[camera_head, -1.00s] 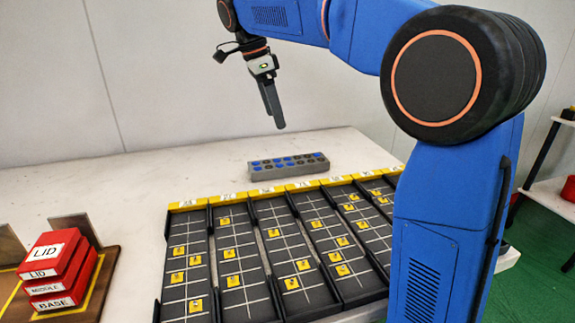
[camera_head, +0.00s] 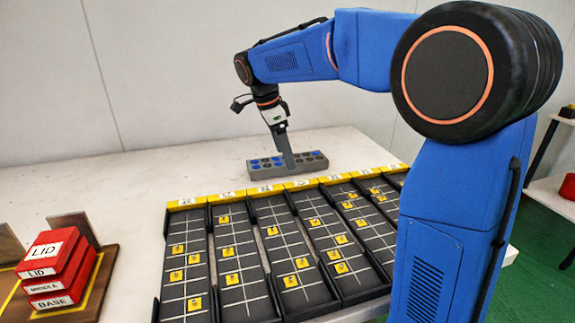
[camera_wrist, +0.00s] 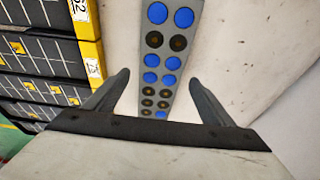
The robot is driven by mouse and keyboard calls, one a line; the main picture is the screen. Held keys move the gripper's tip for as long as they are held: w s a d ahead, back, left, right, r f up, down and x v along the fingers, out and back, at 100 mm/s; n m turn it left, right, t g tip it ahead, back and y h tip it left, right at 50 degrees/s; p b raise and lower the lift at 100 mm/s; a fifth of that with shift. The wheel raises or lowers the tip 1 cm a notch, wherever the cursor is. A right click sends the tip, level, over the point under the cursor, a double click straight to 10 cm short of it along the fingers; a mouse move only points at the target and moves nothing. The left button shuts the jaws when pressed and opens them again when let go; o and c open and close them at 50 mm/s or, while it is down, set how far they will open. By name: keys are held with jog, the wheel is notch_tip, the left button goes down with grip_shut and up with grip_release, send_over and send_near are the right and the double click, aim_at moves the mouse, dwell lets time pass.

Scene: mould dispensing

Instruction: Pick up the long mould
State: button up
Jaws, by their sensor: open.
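The long mould (camera_head: 262,170) is a grey bar with two rows of round cavities, some blue and some dark. It lies on the white table behind the black trays. In the wrist view the mould (camera_wrist: 167,68) runs lengthwise between my two fingers. My gripper (camera_head: 288,163) is open and points down at the middle of the mould in the head view. In the wrist view my gripper (camera_wrist: 158,92) has one finger on each side of the mould, with a gap on both sides. Whether the fingertips reach down beside it is hard to tell.
Black trays with yellow label ends (camera_head: 187,203) and yellow pieces stand close in front of the mould. Red boxes marked LID and BASE (camera_head: 55,265) stand on a wooden board at the left. The white table (camera_head: 120,190) is clear left of the mould.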

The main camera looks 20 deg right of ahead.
jog(key=shift+x, duration=1.15)
jog(key=c, duration=1.6)
jog(key=shift+r, duration=0.15)
